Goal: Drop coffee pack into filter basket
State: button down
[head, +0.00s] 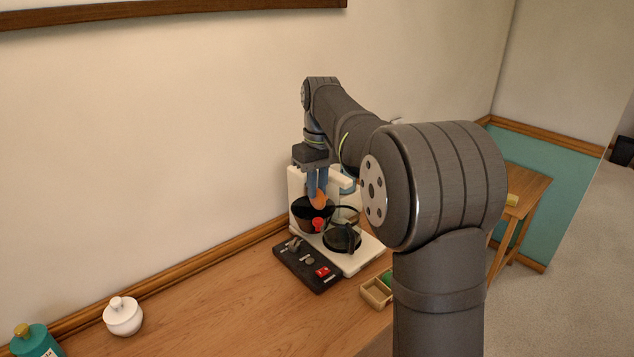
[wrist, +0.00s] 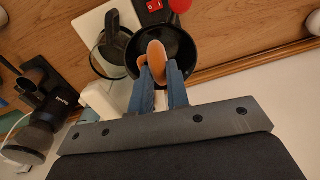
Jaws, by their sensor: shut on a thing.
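The coffee pack (head: 319,199) is a small orange-brown rounded piece. My gripper (head: 316,190) is shut on it and points down over the coffee maker (head: 366,251). In the wrist view the pack (wrist: 155,56) sits between the blue fingertips (wrist: 158,78). The black round filter basket (head: 309,216) with a red handle tip lies just below the pack. In the wrist view the basket (wrist: 180,48) surrounds the pack in the picture; its inside looks dark and empty where seen. I cannot tell exactly how high the pack is above the basket.
A glass carafe (head: 342,238) stands beside the basket. A black control panel (head: 307,264) with a red switch lies in front. A small wooden tray (head: 377,292) is at the right, and a white lidded jar (head: 123,316) and teal bottle (head: 36,342) at the left. The wall is close behind.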

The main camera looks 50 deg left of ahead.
jog(key=c, duration=1.3)
grip_release()
jog(key=shift+r, duration=0.1)
notch_tip(320, 180, up, 12)
jog(key=shift+w, duration=0.3)
jog(key=shift+s+f, duration=0.15)
jog(key=shift+f, duration=1.75)
jog(key=shift+s+f, duration=0.15)
jog(key=shift+f, duration=1.75)
